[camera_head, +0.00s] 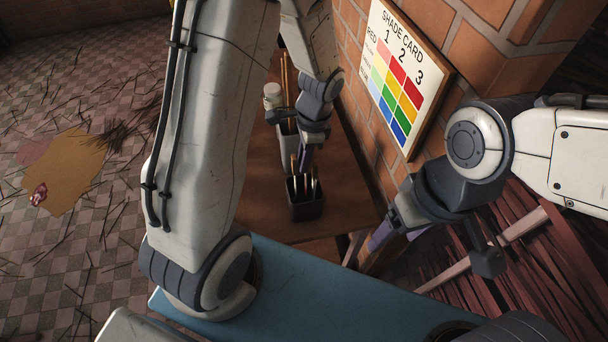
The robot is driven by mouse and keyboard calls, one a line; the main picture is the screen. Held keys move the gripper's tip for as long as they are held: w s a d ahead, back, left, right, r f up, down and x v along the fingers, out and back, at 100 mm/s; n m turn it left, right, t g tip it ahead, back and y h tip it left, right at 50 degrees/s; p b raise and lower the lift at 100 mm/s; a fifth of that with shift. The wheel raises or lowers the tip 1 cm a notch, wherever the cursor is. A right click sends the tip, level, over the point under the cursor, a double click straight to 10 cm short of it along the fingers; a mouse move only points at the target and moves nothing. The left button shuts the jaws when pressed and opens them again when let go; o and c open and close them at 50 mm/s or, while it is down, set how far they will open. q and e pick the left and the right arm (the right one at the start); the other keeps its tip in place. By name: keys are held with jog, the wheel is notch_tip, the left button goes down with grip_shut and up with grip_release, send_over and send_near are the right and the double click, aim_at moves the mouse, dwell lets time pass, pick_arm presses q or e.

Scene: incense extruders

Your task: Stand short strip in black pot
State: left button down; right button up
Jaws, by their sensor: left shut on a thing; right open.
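A small black pot (306,209) stands on the brown table, with several thin strips (314,187) upright or slightly tilted in it. My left gripper (304,164) is directly above the pot, pointing down, and is shut on a thin strip. The held strip is small and partly hidden by the fingers. I cannot tell whether its lower end is inside the pot or behind its rim. My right gripper (382,237) is open and empty, to the right of the table, well away from the pot.
A shade card (398,85) hangs on the brick wall at right. The brown table (262,217) is bare around the black pot.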

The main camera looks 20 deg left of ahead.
pick_arm(q)
notch_tip(320, 180, down, 8)
jog(key=shift+r, duration=0.25)
jog(key=shift+f, duration=0.1)
jog(key=c, duration=0.7)
grip_release()
jog(key=shift+c, duration=0.2)
notch_tip(320, 180, up, 12)
jog(key=w+d+f, duration=0.1)
jog(key=s+d+r+n, duration=0.1)
jog(key=s+d+r, duration=0.2)
jog(key=s, duration=0.3)
jog(key=s+d+r+n+h, duration=0.1)
jog(key=s+d+r, duration=0.2)
jog(key=s, duration=0.3)
jog(key=s+d+r+n+t+h, duration=0.1)
jog(key=s+d+r+n, duration=0.1)
jog(key=s+d+r, duration=0.2)
jog(key=s+d, duration=0.1)
jog(key=s, duration=0.2)
jog(key=shift+d+b, duration=0.35)
jog(key=shift+b, duration=0.05)
